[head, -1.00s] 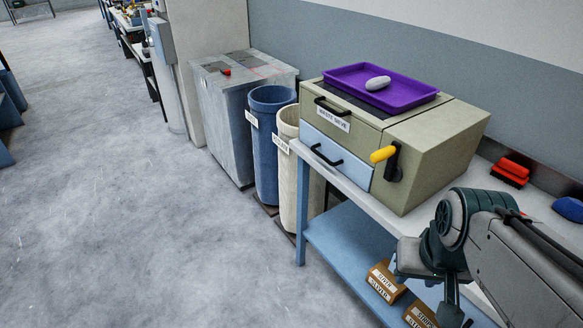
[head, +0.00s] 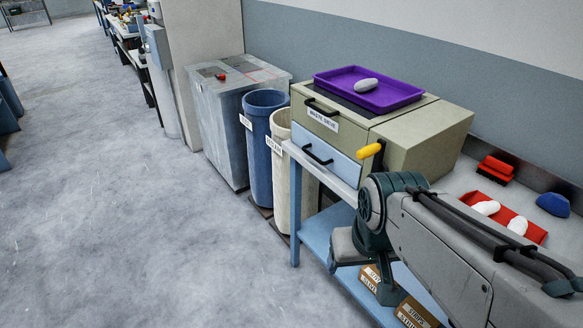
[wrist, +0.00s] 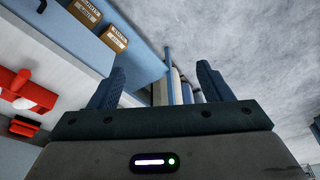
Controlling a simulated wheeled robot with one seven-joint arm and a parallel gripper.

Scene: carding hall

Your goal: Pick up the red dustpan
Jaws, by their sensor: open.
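In the wrist view, red pieces (wrist: 42,95) show at the left edge, cut off by the frame. My gripper (wrist: 158,84) is open and empty, its blue fingers apart, off the bench's front side, away from the red pieces.
The bench (head: 465,180) carries a beige drawer unit (head: 425,140) with a yellow-handled crank, a purple tray (head: 402,96) on top, and a blue piece (head: 553,204). Labelled boxes (head: 413,312) sit on the lower shelf. Bins (head: 266,130) stand left; the floor there is clear.

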